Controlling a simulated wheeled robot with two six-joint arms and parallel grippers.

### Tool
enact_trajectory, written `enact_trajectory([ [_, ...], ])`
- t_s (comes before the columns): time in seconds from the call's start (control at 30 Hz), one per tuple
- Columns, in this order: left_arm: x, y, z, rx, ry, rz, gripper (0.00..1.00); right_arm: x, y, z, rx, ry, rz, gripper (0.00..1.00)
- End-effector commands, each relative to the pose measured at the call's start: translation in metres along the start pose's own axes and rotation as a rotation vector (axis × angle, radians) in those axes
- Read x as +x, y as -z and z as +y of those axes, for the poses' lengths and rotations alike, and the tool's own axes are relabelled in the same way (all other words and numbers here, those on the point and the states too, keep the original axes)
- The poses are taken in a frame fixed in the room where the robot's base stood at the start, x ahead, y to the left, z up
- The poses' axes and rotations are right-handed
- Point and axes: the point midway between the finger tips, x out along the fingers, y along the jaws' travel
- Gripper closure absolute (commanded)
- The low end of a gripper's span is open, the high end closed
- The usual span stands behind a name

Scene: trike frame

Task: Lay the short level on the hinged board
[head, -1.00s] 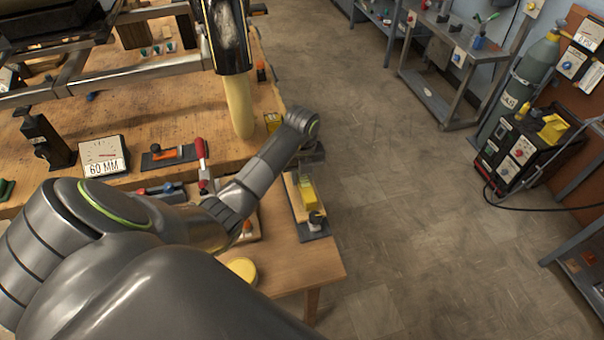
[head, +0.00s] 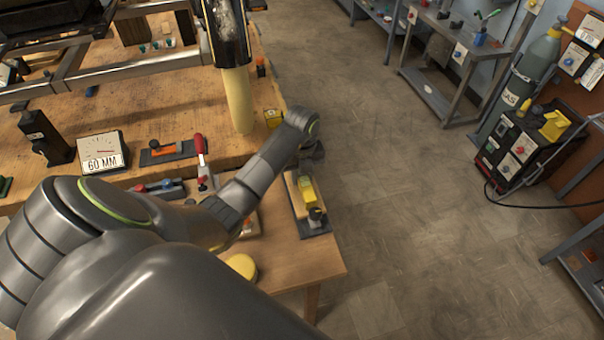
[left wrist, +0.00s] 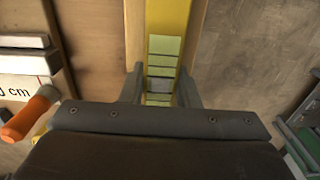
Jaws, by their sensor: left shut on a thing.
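The short level is a yellow bar (head: 307,190) at the right end of the bench in the head view. The hinged board (head: 292,195) is a narrow wooden plank on a dark base, beside and under the level. My left gripper (head: 312,158) is at the far end of the level, its fingers mostly hidden by my wrist. In the left wrist view the level (left wrist: 168,20) runs between the two fingers, which are shut on it. I cannot tell whether the level rests on the board. My right gripper is out of view.
A dark knob (head: 316,214) stands at the near end of the board's base. A red-handled clamp (head: 201,150), a 60 MM block (head: 104,153) and a yellow round tin (head: 242,266) are on the bench to the left. Open floor (head: 400,220) lies to the right.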

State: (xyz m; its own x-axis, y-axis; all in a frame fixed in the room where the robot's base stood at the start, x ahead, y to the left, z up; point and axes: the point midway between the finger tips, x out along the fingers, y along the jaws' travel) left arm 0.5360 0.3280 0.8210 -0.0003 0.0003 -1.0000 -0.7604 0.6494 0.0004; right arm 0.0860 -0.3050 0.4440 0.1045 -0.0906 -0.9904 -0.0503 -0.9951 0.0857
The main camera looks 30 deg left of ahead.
Motion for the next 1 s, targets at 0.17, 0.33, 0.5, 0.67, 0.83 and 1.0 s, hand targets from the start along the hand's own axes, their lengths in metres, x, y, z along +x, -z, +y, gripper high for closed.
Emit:
enact_trajectory([
  [0.17,0.003,0.000,0.000,0.000,0.001,-0.001,0.67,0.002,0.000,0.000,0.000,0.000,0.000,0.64],
  [0.33,0.002,0.000,0.000,0.000,0.000,0.000,0.46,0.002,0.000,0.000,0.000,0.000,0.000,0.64],
  [0.5,0.002,0.000,0.000,0.000,0.000,0.000,0.46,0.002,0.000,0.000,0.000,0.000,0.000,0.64],
  [0.67,0.000,0.000,0.000,0.000,0.001,0.000,0.46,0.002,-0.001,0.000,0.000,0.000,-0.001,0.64],
  [0.83,-0.023,-0.001,-0.001,0.002,0.003,-0.005,0.46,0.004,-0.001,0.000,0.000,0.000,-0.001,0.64],
  [1.0,-0.066,-0.001,-0.001,0.002,0.003,-0.004,0.46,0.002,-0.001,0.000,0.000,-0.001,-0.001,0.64],
])
